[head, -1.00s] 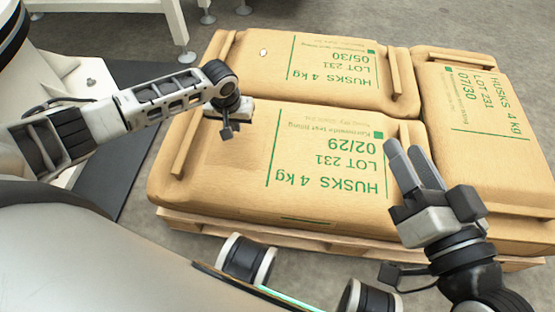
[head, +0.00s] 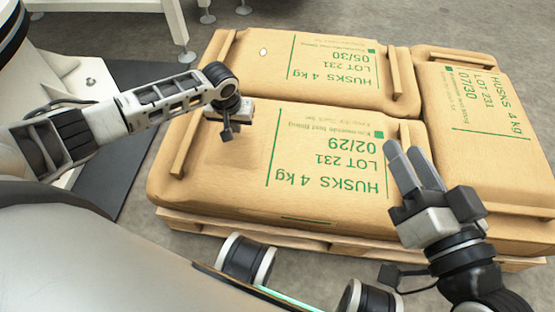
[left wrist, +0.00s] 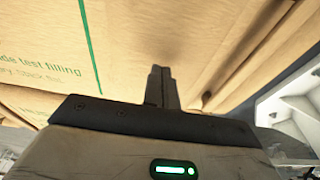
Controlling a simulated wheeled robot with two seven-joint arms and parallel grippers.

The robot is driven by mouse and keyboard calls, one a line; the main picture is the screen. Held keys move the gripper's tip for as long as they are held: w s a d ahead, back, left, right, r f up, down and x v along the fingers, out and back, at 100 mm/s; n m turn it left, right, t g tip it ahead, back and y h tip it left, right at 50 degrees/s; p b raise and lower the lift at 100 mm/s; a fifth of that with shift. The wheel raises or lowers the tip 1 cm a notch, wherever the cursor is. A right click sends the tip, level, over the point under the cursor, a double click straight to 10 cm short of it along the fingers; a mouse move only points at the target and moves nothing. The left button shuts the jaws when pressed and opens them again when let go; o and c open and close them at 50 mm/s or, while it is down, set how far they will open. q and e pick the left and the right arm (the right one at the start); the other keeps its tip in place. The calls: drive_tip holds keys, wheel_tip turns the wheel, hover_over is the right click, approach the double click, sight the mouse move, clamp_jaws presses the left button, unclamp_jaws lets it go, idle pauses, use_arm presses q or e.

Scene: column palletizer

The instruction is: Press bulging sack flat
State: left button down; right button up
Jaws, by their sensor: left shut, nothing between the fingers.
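A tan paper sack (head: 250,180) marked 02/29 lies at the front left of the pallet in the head view, its top rounded. My left gripper (left wrist: 162,86) is shut and empty in the left wrist view, its fingertips at or close to the tan paper; contact is unclear. In the head view my left wrist is over the sack's back left part, and the fingers are mostly hidden. A smooth, shallow-looking patch shows just in front of it. My right gripper (head: 405,145) is above the sack's right end, empty, with a narrow gap between its fingers.
A sack marked 05/30 (head: 330,75) lies behind, and one marked 07/30 (head: 480,120) lies on the right, both against the front sack. A wooden pallet (head: 290,238) is underneath. A dark mat (head: 120,170) and a white table leg (head: 176,30) are at the left and back.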

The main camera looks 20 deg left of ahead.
use_arm(q)
drive_tip(key=shift+f, duration=0.6)
